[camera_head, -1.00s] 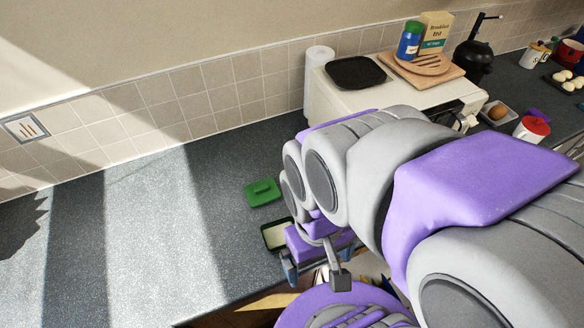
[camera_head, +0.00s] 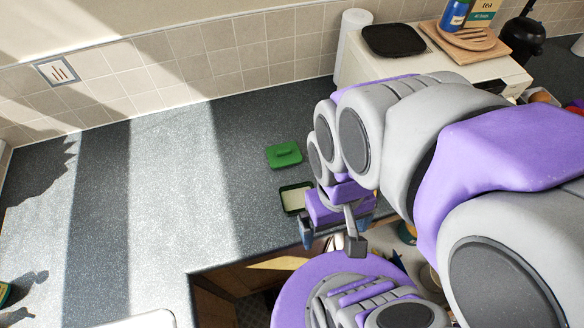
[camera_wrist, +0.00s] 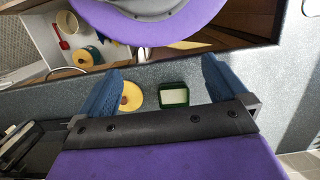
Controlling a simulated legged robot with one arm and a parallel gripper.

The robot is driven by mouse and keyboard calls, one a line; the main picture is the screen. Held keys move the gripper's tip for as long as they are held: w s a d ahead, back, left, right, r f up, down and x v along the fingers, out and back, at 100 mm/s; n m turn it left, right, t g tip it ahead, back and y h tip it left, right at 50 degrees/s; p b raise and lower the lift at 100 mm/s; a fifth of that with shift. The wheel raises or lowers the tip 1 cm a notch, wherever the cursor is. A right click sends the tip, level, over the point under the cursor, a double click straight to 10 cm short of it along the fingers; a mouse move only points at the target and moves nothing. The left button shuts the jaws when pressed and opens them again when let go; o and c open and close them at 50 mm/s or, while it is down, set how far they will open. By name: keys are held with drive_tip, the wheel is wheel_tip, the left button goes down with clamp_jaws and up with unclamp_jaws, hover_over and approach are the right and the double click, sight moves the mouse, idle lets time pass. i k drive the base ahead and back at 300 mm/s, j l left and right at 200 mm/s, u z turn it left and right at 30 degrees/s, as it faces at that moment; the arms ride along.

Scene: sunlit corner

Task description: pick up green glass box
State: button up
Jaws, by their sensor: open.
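A small open green box (camera_head: 284,200) with a pale inside lies on the dark speckled counter, just left of my gripper (camera_head: 338,222); my arm hides part of its right side. In the wrist view the green box (camera_wrist: 173,106) appears between my two blue fingers, nearer the right one. My gripper (camera_wrist: 162,68) is open, with nothing between its fingers; its height above the counter is hard to tell.
A white oven (camera_head: 440,72) with a black plate and a wooden board stands at the back right. A paper roll (camera_head: 352,42) is beside it. The left counter is mostly clear. An open drawer (camera_wrist: 45,28) with utensils lies below the counter's front edge.

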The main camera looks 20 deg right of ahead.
sight(292, 196)
drive_tip(key=z, duration=0.4)
drive_tip(key=k+z, duration=0.1)
drive_tip(key=z, duration=0.35)
drive_tip(key=l+z, duration=0.1)
drive_tip(key=z, duration=0.3)
drive_tip(key=l+z, duration=0.1)
drive_tip(key=z, duration=0.75)
drive_tip(key=l+z, duration=0.15)
drive_tip(key=z, duration=0.25)
drive_tip(key=u, duration=0.5)
drive_tip(key=j+u, duration=0.1)
drive_tip(key=u, duration=0.9)
drive_tip(key=j+u, duration=0.15)
drive_tip(key=u, duration=0.85)
drive_tip(key=k, duration=0.65)
